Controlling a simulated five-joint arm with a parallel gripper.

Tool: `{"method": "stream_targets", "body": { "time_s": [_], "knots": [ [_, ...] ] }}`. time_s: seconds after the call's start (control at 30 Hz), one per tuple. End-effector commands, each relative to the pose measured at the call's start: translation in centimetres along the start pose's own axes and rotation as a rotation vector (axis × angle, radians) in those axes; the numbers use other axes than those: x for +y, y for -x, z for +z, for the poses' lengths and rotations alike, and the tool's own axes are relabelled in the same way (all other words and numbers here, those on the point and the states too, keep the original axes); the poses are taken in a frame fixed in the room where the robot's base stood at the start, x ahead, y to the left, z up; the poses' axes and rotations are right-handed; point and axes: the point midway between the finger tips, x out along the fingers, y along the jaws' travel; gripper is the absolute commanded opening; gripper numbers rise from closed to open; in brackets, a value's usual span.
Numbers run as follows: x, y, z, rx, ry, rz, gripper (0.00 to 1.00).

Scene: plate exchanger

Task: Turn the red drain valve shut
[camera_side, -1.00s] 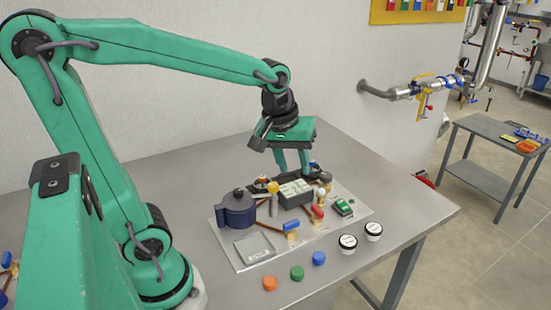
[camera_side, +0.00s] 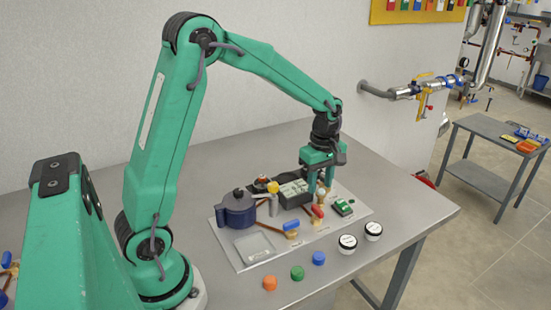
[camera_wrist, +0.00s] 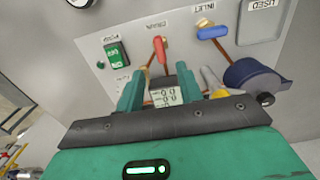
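The red drain valve handle (camera_side: 318,211) is on the panel's front part, just below my gripper (camera_side: 320,189) in the side view. In the wrist view the red handle (camera_wrist: 159,49) stands under the DRAIN label, on a brass-coloured pipe. My gripper (camera_wrist: 160,72) has its two green fingers apart, with a gap between them. The handle shows ahead of that gap, roughly centred, and I see no finger closed on it. Whether a finger touches the valve is unclear.
A blue inlet handle (camera_side: 292,225) is beside the red one. A green pump switch (camera_side: 344,207) is on the other side. A digital display box (camera_side: 293,190) and a dark blue pot (camera_side: 237,210) stand close. Loose caps and two white discs (camera_side: 348,242) lie in front.

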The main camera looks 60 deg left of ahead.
Motion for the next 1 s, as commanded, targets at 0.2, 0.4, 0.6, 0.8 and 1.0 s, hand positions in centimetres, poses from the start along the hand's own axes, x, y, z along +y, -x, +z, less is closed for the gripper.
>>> {"method": "stream_targets", "body": {
  "time_s": [0.2, 0.4, 0.6, 0.8, 1.0],
  "knots": [
    [0.0, -0.2, 0.0, 0.0, 0.004, -0.002, 0.36],
    [0.0, -1.1, 0.0, 0.0, 0.003, -0.004, 0.36],
    [-0.1, -3.2, 0.0, -0.001, 0.002, -0.004, 0.36],
    [-0.1, -5.8, 0.0, -0.001, 0.002, -0.005, 0.36],
    [0.0, -7.4, 0.0, 0.0, 0.002, -0.002, 0.36]
  ]
}}
